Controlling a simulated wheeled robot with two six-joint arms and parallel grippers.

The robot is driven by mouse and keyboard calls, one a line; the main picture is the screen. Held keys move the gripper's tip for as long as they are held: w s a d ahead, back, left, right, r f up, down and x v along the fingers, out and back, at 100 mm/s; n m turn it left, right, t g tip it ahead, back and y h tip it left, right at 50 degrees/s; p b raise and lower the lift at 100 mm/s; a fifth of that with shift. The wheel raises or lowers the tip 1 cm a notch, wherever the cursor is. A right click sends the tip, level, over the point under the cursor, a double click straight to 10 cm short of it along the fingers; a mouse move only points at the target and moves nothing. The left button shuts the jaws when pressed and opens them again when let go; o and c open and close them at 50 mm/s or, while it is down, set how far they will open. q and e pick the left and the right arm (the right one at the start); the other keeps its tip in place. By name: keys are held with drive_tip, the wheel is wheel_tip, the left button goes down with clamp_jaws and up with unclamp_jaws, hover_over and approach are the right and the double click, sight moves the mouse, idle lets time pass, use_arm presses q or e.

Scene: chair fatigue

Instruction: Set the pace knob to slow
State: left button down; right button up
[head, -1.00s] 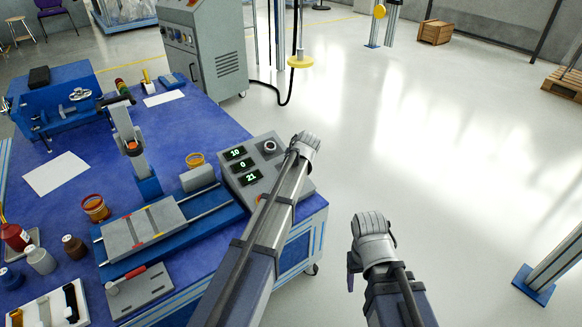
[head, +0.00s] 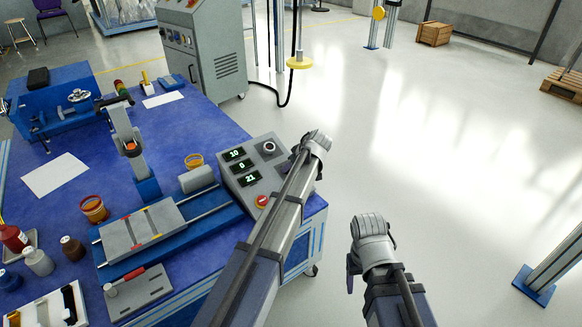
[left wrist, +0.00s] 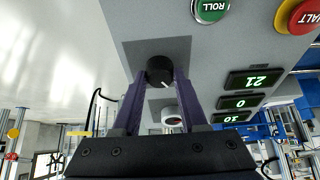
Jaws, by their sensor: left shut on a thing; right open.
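The pace knob (left wrist: 160,70) seems to be the black round knob with a white pointer line in the left wrist view; no label is readable there. My left gripper (left wrist: 158,90) has its two purple fingers on either side of the knob, shut on it. The pointer slants toward the picture's lower right. In the head view, the grey control box (head: 243,183) stands at the table's right edge, and my left gripper (head: 299,158) hides the knob. My right gripper (head: 353,266) is open and empty, over the floor; its fingers are mostly hidden.
The box carries a second, pale knob (head: 268,147), displays reading 10, 0 and 21 (head: 241,166), and a red button (head: 262,201). A test rig (head: 150,232) stands left of the box.

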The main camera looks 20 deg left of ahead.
idle(0.5)
use_arm(q)
drive_tip(key=shift+c, duration=2.2)
unclamp_jaws()
drive_tip(key=p+v, duration=0.6)
drive_tip(key=v, duration=0.1)
drive_tip(key=shift+d+r, duration=0.2)
drive_tip(key=shift+r, duration=0.1)
drive_tip(key=shift+s, duration=0.15)
